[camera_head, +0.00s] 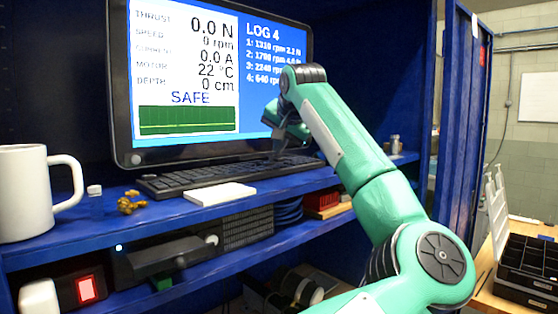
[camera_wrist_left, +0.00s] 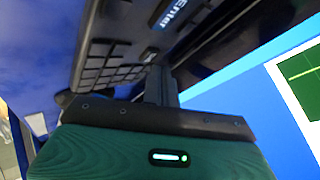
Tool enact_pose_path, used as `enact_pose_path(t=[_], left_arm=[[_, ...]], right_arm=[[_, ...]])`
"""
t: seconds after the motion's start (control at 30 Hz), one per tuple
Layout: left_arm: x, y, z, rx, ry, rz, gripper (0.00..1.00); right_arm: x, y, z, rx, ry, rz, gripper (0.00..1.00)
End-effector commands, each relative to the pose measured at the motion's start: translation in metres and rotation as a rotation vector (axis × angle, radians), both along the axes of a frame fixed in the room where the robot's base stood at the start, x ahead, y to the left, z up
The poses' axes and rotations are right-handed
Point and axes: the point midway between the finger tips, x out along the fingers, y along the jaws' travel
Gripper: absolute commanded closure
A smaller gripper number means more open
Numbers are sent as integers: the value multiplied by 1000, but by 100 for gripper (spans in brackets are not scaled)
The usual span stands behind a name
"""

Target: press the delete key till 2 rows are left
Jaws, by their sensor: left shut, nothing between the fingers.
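The monitor (camera_head: 222,150) stands on the blue shelf. Its log panel (camera_head: 275,55) is headed "LOG 4" and lists several numbered rows, the last starting "4: 640 rpm"; my arm covers part of the row ends. The black keyboard (camera_head: 215,174) lies before it. My left gripper (camera_head: 277,155) is shut and empty, its tips down at the keyboard's right part. My right gripper is not in view.
A white mug (camera_head: 25,190) and a small brass part (camera_head: 130,202) stand left on the shelf. A white pad (camera_head: 215,193) lies in front of the keyboard. A small bottle (camera_head: 395,145) stands at the right. A black bin (camera_head: 525,275) is at the far right.

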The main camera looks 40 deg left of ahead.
Motion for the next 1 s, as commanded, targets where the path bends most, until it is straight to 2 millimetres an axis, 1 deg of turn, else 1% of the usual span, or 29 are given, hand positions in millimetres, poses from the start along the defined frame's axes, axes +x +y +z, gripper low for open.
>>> enact_pose_path(t=[0.07, 0.47, 1.0], left_arm=[[0, 0, -3, 0, 0, 0, 100], [0, 0, -4, 0, 0, 0, 100], [0, 0, -10, 0, 0, 0, 100]], right_arm=[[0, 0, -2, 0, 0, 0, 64], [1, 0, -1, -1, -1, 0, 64], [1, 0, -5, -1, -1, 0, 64]])
